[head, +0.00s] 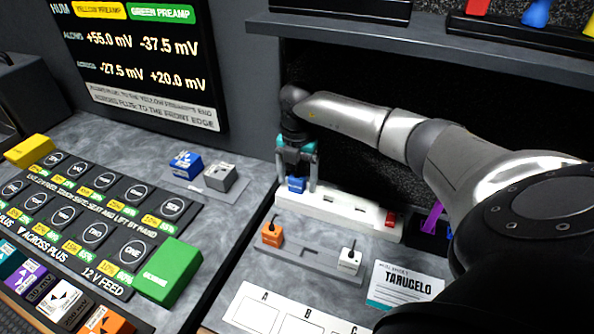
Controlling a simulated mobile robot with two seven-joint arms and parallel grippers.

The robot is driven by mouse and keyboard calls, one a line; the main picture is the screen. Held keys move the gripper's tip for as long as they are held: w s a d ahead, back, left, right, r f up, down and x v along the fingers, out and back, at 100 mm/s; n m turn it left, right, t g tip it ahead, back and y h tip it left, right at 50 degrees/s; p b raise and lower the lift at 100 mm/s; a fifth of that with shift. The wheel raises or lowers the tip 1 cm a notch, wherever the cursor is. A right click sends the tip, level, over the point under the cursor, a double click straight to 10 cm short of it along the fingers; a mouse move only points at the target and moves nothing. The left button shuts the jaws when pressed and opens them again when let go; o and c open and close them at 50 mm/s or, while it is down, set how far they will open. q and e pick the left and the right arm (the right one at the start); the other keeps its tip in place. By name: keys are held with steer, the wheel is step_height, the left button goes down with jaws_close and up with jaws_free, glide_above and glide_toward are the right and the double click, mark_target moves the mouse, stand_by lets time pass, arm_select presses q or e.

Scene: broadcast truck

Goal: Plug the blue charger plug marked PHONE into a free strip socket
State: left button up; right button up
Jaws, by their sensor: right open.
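A white power strip (347,214) lies on the right counter. It has dark socket slots along its top. A small blue plug (296,184) sits at the strip's left end, seemingly in or on a socket; how deep I cannot tell, and I cannot read a label. My right gripper (298,175) is above it, pointing down, open, with its fingers on either side of the plug. My left gripper is out of view.
A red switch (391,219) is at the strip's right end. An orange plug (272,234) and a white plug (349,260) stand on a grey holder (300,256) in front. A shelf (430,38) overhangs the strip. A card (405,286) reads TARUCELO.

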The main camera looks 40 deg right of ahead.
mark_target(297, 177)
step_height(297, 177, up, 8)
steer(key=shift+f+p, duration=0.2)
steer(key=shift+p, duration=0.55)
steer(key=shift+a, duration=0.1)
